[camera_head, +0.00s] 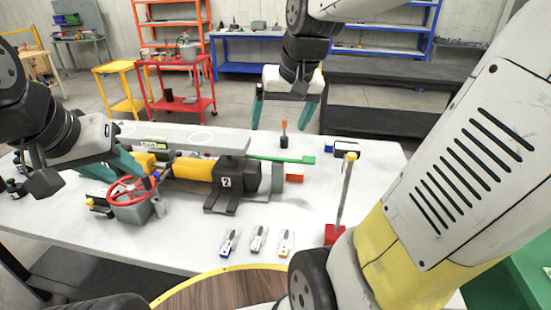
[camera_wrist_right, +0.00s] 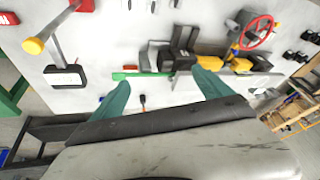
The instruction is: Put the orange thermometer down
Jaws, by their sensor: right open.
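Three small white-and-grey devices lie in a row at the table's front edge. The rightmost has a yellow-orange end (camera_head: 286,243) and looks like the orange thermometer; I cannot be sure. The others have a blue end (camera_head: 230,242) and a green end (camera_head: 259,240). They show only partly at the top edge of the right wrist view. My right gripper (camera_head: 282,114) is open and empty above the table's far side; its teal fingers are apart in the right wrist view (camera_wrist_right: 160,77). My left gripper (camera_head: 124,164) is beside the red handwheel (camera_head: 133,191); its fingertips are partly hidden.
A screw-jack assembly with a yellow cylinder (camera_head: 193,168), black block (camera_head: 226,180) and green bar (camera_head: 282,159) fills the middle. A yellow-knobbed post (camera_head: 346,190) stands right. White tabletop (camera_head: 390,190) is clear at far right.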

